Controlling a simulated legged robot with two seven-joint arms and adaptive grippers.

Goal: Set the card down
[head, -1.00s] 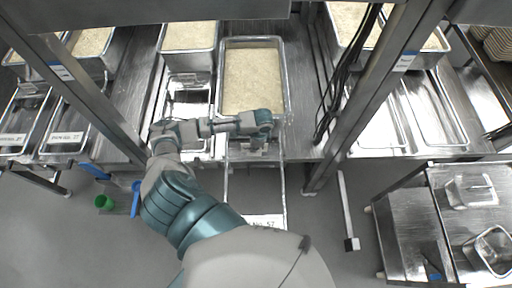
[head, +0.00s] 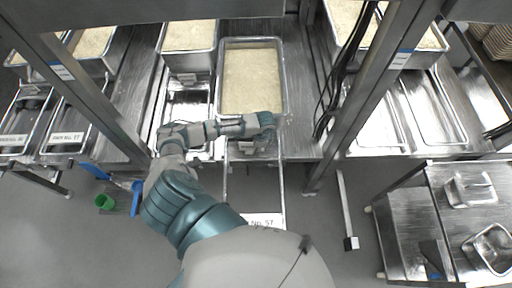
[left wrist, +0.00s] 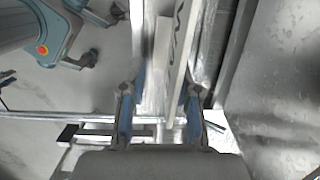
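A white card with a printed number (head: 262,220) lies at the near end of the narrow metal frame below the middle rice pan; the arm partly covers the print. My left gripper (head: 252,147) is at the counter's front edge, just below that pan and above the card in the picture. In the left wrist view its two blue-padded fingers (left wrist: 158,108) stand apart, with a gap between them. A pale strip with dark marks (left wrist: 173,40) runs beyond the gap; I cannot tell whether it is the card. My right gripper is out of view.
The middle rice pan (head: 284,85) sits on the counter, with other rice pans on both sides. A metal post (head: 372,95) rises to the right. A steel cart (head: 405,230) with small pans stands lower right.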

